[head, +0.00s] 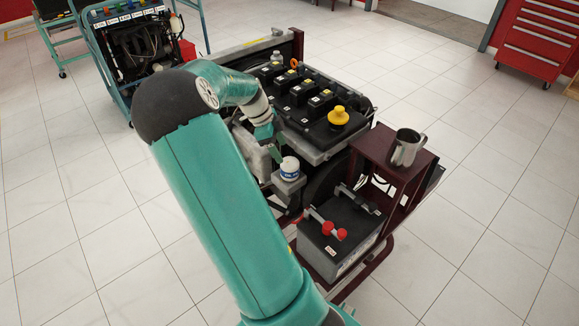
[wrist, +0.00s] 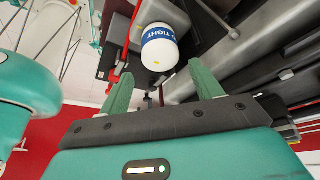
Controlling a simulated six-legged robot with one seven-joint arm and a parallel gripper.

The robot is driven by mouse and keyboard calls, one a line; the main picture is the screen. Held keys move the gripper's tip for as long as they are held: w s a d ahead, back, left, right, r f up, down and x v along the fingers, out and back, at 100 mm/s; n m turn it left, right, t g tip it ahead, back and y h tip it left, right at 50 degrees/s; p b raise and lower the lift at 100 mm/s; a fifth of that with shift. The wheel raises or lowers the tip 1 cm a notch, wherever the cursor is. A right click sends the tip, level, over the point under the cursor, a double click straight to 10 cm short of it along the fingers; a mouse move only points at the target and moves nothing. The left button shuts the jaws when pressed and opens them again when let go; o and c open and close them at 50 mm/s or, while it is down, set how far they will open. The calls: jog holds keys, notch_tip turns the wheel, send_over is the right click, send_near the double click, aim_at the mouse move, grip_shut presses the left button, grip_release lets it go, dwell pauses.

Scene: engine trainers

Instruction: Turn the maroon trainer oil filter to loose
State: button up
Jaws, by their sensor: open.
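The maroon trainer (head: 375,146) stands in the middle of the head view with a black engine on it. Its oil filter (head: 289,169) is a small white cylinder with a blue band, on a grey block at the engine's near side. In the wrist view the filter (wrist: 159,46) sits beyond and between my fingertips, and its band shows the word "TIGHT". My gripper (wrist: 163,88) is open, with two green fingers spread apart and nothing between them. In the head view my gripper (head: 277,150) is just beside the filter, partly hidden by my arm.
A battery (head: 335,240) with red terminal caps sits in front of the filter. A metal jug (head: 407,147) stands on the trainer's shelf. A yellow oil cap (head: 338,116) tops the engine. A teal-framed trainer (head: 140,50) and red tool cabinet (head: 537,40) stand farther back.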

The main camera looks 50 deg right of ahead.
aim_at(286, 160)
jog(key=x, duration=0.9)
jog(key=shift+w+f, duration=0.1)
jog(key=shift+f, duration=0.05)
jog(key=c, duration=0.7)
